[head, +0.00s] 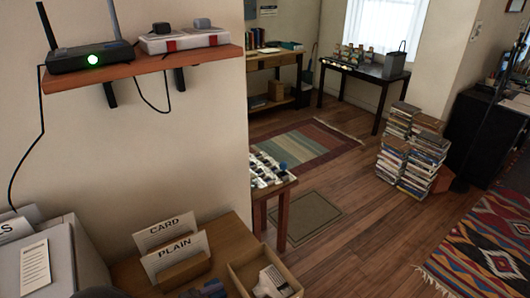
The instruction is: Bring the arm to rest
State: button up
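No part of my arm or my gripper can be made out in the head view. A small dark shape (208,289) is cut off by the bottom edge of the picture, and I cannot tell what it is.
A wooden desk (232,240) holds CARD and PLAIN signs and an open box (240,280) with a pale item inside. A shelf (150,68) with a router (90,56) juts from the left wall. Book stacks (412,150) stand on the floor at right; open floor lies between.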

jog(key=s+d+r+m+g+y+p, duration=0.1)
jog(key=d+r+m+g+y+p, duration=0.5)
jog(key=d+r+m, duration=1.7)
jog(key=d+m+y+p, duration=0.3)
jog(key=y, duration=0.1)
jog(key=shift+r, duration=0.15)
jog(key=shift+d, duration=0.1)
